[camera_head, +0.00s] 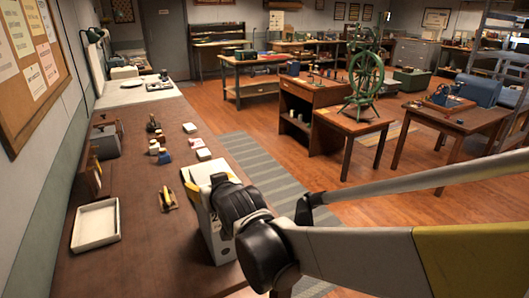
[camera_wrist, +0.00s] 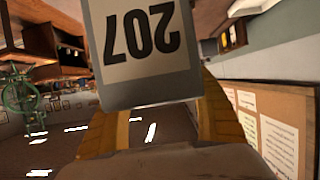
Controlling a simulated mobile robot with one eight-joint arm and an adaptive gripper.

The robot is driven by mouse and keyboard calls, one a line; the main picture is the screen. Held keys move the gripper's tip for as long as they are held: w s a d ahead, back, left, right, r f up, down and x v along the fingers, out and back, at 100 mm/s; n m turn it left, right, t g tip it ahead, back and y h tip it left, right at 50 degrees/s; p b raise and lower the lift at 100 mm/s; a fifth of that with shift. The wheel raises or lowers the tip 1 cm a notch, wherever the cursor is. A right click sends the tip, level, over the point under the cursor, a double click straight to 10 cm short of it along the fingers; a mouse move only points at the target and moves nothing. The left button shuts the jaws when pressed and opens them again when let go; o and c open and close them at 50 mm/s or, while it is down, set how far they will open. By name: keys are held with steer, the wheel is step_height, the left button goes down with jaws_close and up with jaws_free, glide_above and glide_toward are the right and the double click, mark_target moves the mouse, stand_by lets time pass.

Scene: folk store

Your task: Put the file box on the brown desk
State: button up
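The file box (camera_head: 217,240) is pale grey-white and shows below my gripper (camera_head: 205,192) in the head view, by the right edge of the long brown desk (camera_head: 140,250). In the wrist view the file box (camera_wrist: 146,85) fills the top middle, its label reading 207 upside down. My gripper's yellow fingers (camera_wrist: 160,105) lie on either side of it and appear closed on it. The wrist hides part of the box in the head view. I cannot tell whether its base touches the desk.
On the desk are a white tray (camera_head: 96,224), a small holder with a yellow item (camera_head: 168,197), and several small boxes and bottles farther back. A corkboard (camera_head: 35,55) hangs on the left wall. The desk's front middle is bare. A striped rug (camera_head: 262,170) lies to the right.

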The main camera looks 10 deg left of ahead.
steer(key=shift+r, duration=0.15)
steer(key=shift+s+d+r, duration=0.15)
steer(key=p+v, duration=0.4)
steer(key=v, duration=0.8)
steer(key=d+f+m+h, duration=0.2)
steer(key=d+m+h, duration=0.3)
steer(key=d, duration=1.9)
steer(key=s+d+f+m+g+h, duration=0.1)
steer(key=s+d, duration=0.2)
steer(key=d, duration=0.2)
steer(key=s+d+f+m+g+h, duration=0.1)
steer(key=s+d, duration=0.3)
steer(key=d, duration=0.1)
steer(key=s+d+f+m+g+h, duration=0.1)
steer(key=s+d, duration=0.2)
steer(key=d, duration=0.2)
steer(key=shift+s+f+h, duration=0.15)
steer(key=shift+f+h, duration=0.2)
steer(key=shift+h, duration=0.05)
